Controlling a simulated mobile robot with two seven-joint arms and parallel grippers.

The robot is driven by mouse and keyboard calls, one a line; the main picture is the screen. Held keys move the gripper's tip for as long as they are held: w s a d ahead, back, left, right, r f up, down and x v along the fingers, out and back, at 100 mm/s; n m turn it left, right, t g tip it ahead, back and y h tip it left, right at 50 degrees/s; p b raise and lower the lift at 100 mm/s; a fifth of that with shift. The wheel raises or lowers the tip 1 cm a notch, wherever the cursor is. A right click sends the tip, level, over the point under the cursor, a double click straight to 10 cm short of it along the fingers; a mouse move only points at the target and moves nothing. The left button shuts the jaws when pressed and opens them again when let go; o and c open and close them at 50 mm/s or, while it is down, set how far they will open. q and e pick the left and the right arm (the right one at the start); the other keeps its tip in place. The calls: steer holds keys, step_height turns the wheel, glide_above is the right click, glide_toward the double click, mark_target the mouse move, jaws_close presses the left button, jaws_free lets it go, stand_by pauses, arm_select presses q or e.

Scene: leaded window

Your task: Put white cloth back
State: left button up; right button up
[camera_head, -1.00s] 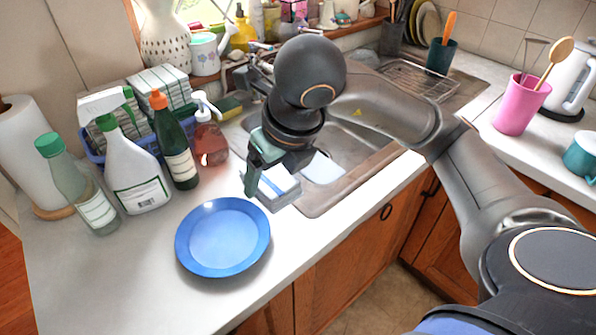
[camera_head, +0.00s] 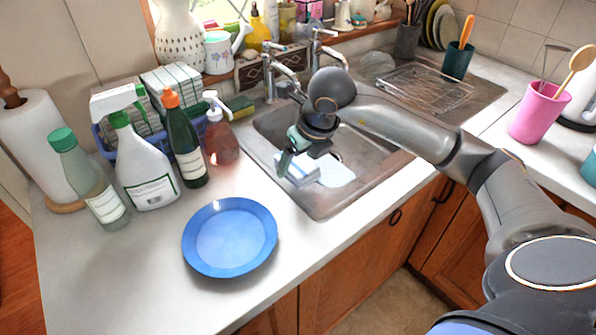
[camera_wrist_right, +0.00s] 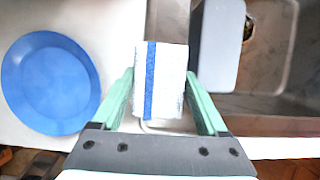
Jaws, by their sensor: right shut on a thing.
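My right gripper (camera_head: 290,160) is shut on a folded white cloth with a blue stripe. The cloth (camera_wrist_right: 160,80) sits between the green fingers in the wrist view. In the head view the cloth (camera_head: 300,174) is partly hidden by the gripper, at the near left part of the sink. The wrist view shows it close to the sink's edge; I cannot tell its height. A blue basket (camera_head: 98,138) on the counter holds stacks of folded cloths (camera_head: 172,82), partly hidden by bottles. My left gripper is not in view.
A blue plate (camera_head: 230,237) lies on the counter near the front edge. Several bottles, including a white spray bottle (camera_head: 146,175), stand before the basket. A pale flat rectangle (camera_head: 337,173) lies in the sink (camera_head: 375,165). Taps rise behind. Counter around the plate is clear.

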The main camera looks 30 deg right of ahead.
mark_target(298, 173)
steer(key=shift+w+d+f, duration=0.15)
steer(key=shift+f, duration=0.15)
steer(key=f, duration=0.3)
steer(key=shift+w+d+f+p, duration=0.1)
steer(key=shift+w+d+p, duration=0.1)
steer(key=shift+p, duration=0.15)
steer(key=shift+f, duration=0.25)
steer(key=shift+f, duration=0.2)
steer(key=o, duration=1.1)
steer(key=shift+r, duration=0.1)
